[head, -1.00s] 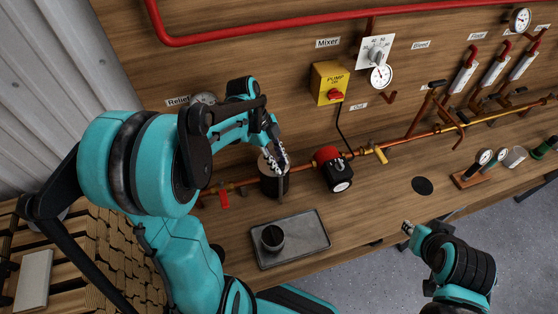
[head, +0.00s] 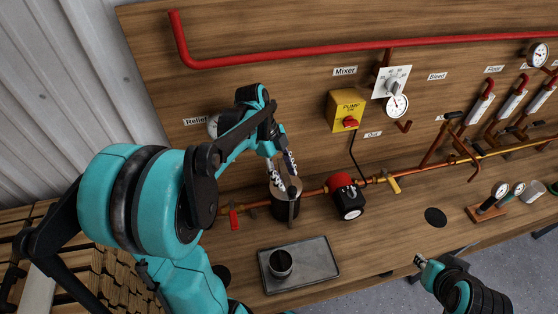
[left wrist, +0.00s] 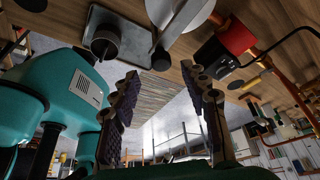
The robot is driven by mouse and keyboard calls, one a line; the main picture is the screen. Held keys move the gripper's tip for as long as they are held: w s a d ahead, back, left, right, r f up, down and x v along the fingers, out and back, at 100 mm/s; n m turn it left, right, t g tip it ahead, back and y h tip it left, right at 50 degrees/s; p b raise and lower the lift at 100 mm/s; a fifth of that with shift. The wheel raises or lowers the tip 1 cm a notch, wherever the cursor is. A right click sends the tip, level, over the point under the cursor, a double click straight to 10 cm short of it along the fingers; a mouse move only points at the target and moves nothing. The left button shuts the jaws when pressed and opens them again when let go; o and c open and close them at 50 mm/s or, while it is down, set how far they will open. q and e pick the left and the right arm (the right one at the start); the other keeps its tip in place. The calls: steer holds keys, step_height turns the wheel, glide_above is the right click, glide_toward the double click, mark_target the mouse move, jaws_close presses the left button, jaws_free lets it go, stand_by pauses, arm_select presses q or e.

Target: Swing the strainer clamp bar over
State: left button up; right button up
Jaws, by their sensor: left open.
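The strainer (head: 284,207) is a dark upright cylinder on the pipe line at the bench. A narrow grey bar, apparently the clamp bar (head: 292,211), shows at its front side. In the left wrist view the bar (left wrist: 181,27) runs slanting past a pale round top. My left gripper (head: 282,174) is open, its fingers pointing down just over the strainer top. In the left wrist view its fingers (left wrist: 160,92) are spread with nothing between them; contact with the bar cannot be told. My right gripper (head: 420,262) is at the bench's front edge, far from the strainer.
A grey tray (head: 325,262) with a dark cup (head: 280,263) lies in front of the strainer. A red and black pump (head: 346,196) stands close on its right. A red-handled valve (head: 233,219) is on its left.

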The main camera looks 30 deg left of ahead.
arm_select(q)
steer(key=v, duration=0.7)
steer(key=shift+r, duration=0.25)
steer(key=s+d+f+n+t+y+b, duration=0.4)
steer(key=s+d+f+n+t+b, duration=0.2)
steer(key=n, duration=1.2)
steer(key=shift+s+d+f+n+t+y, duration=0.3)
steer(key=shift+s+d+f+t, duration=0.6)
steer(key=shift+s+f, duration=0.95)
steer(key=shift+w+d+f, duration=0.2)
